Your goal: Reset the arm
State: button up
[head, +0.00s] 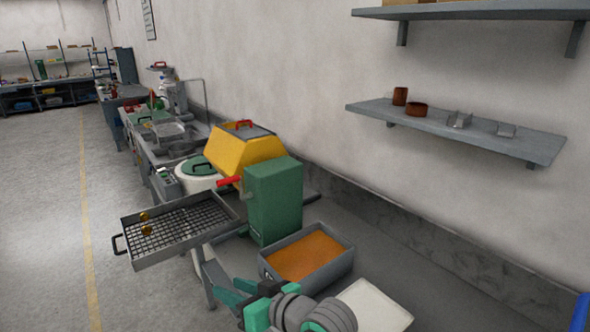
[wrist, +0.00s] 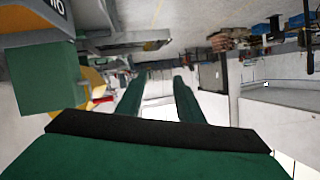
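My gripper (head: 226,289) is at the bottom of the head view, pointing left, in front of a grey bin with orange contents. In the wrist view its two green fingers (wrist: 160,76) are apart with nothing visible between them. Two small copper-coloured pieces (head: 145,224) lie on a wire-mesh tray (head: 187,226) with grey sides, left of the gripper. My grey and teal arm (head: 310,312) is partly cut off by the lower edge of the head view.
The grey bin (head: 341,268) stands beside a green box-shaped machine part (head: 272,202) and a yellow hood (head: 236,155). A wall shelf (head: 455,130) holds brown and metal pieces. Open floor (head: 45,240) is at left.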

jog(key=s+d+f+m+t+h, duration=0.3)
jog(key=s+f+m+t+h, duration=0.15)
jog(key=s+f+m, duration=0.35)
jog(key=s+d+f+m+t+h, duration=0.35)
jog(key=s+f+m+h, duration=0.2)
jog(key=f, duration=0.45)
jog(key=s+d+f+n, duration=0.1)
jog(key=s+d+n, duration=0.1)
jog(key=s, duration=0.6)
jog(key=s+d+f+n+h, duration=0.1)
jog(key=s+d+f+n, duration=0.1)
jog(key=s, duration=0.6)
jog(key=s+d+f+n+g, duration=0.1)
jog(key=s+d+f+n, duration=0.1)
jog(key=s, duration=0.5)
jog(key=shift+s+d, duration=0.4)
jog(key=shift+d, duration=0.1)
